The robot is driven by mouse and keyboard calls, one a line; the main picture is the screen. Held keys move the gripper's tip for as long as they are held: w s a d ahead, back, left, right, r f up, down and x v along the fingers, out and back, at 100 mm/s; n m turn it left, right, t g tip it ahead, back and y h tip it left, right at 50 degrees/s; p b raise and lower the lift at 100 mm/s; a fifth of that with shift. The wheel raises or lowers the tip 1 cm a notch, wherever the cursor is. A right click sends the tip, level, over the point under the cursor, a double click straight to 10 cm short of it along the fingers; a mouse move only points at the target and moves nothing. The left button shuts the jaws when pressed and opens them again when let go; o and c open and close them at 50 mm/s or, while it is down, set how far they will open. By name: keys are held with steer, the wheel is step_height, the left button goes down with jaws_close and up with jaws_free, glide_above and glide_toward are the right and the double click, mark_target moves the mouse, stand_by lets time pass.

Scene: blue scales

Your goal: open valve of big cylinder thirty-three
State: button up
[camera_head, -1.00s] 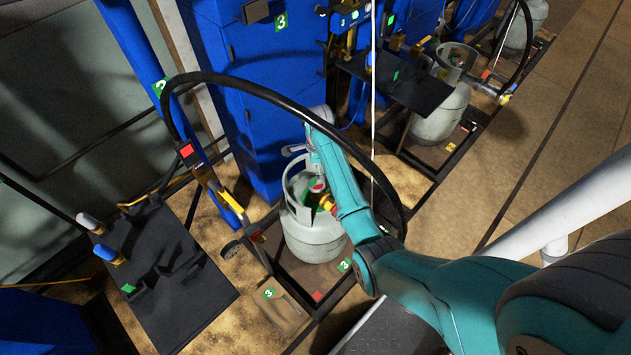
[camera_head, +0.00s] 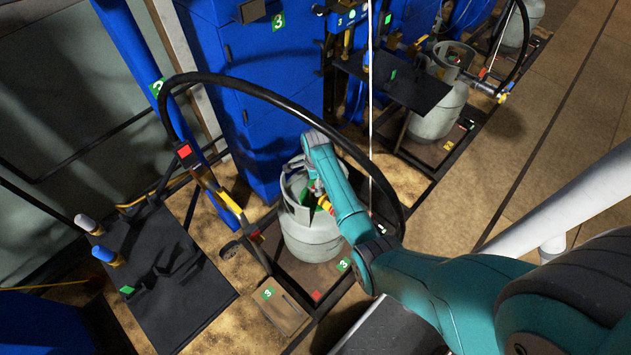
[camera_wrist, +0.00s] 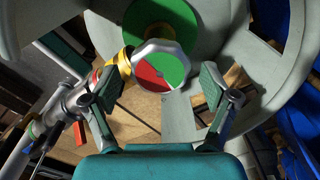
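The big grey cylinder (camera_head: 309,237) stands on a low dark frame in front of the blue scale column, with a green 3 tag beside it. Its valve knob (camera_wrist: 160,68), with a red and green face and a pale rim, shows in the wrist view inside the cylinder's collar (camera_wrist: 268,75). My gripper (camera_wrist: 163,92) is open, with its two padded fingers on the left and right of the knob. I cannot tell whether either pad touches it. In the head view my arm hides most of the valve.
A yellow-ringed hose fitting (camera_wrist: 118,72) sits close to the left finger. A black hose (camera_head: 290,112) arches over the cylinder and my arm. A second cylinder (camera_head: 440,108) stands at the upper right. A black platform (camera_head: 160,285) lies to the left.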

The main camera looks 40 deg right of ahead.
steer(key=c, duration=0.8)
